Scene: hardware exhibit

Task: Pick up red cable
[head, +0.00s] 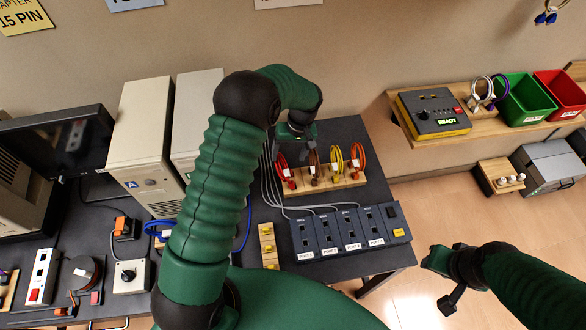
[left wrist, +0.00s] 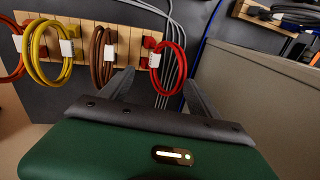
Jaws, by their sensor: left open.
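A coiled red cable (head: 284,171) with a white tag hangs at the left end of a wooden rack (head: 348,183) on the dark table. In the left wrist view the red cable (left wrist: 181,66) is at the right end of the row. My left gripper (head: 298,131) is above and behind the rack. In the left wrist view its open fingers (left wrist: 160,88) appear on either side of the red cable's lower part, with nothing held; contact cannot be told. My right gripper (head: 447,278) is off the table's right side, far from the cable; its jaw state is unclear.
Brown (head: 314,166), yellow (head: 337,161) and orange-red (head: 358,160) cables share the rack. Grey cables run beside it to a row of port boxes (head: 350,232) in front. A beige computer tower (head: 142,140) stands left. A shelf (head: 440,140) is at right.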

